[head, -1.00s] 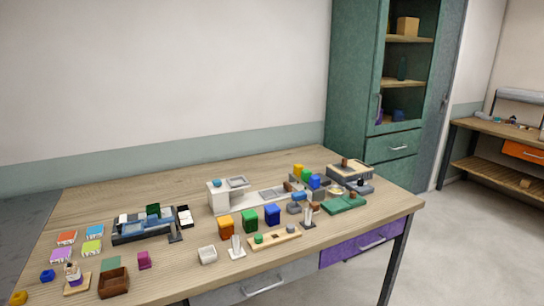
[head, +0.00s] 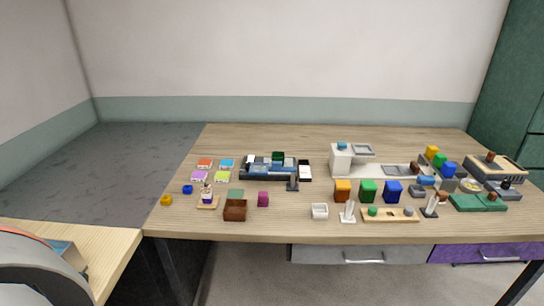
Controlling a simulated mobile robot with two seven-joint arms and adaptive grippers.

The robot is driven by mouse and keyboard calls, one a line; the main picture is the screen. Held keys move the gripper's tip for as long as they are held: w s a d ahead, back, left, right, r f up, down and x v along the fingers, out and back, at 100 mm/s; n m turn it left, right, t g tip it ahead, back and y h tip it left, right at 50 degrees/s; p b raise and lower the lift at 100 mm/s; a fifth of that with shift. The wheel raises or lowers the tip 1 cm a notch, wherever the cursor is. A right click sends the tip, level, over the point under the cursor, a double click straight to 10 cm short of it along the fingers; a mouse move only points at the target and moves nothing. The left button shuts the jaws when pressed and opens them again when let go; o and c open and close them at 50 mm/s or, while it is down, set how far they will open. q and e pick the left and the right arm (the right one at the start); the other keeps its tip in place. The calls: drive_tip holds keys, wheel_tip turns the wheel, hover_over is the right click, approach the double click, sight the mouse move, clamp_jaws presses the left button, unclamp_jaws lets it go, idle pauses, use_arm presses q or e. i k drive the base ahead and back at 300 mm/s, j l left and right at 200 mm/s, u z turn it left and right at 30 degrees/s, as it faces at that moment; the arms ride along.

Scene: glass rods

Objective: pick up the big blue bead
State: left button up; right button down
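A small blue bead-like piece (head: 187,189) lies on the wooden table near its left end. A yellow bead-like piece (head: 166,200) lies to its left and nearer the front edge. The blue piece is small in the view, so its exact shape and hole cannot be made out. Other blue things are a blue bin (head: 393,190) right of centre and a blue block (head: 447,169) further right. Neither of my grippers is in view.
Right of the blue piece stands a small figure on a wooden base (head: 207,195), with coloured square tiles (head: 204,163) behind. A second wooden table (head: 110,240) is at lower left.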

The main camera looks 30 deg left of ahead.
sight(187, 189)
drive_tip(key=u, duration=1.55)
drive_tip(key=i, duration=0.25)
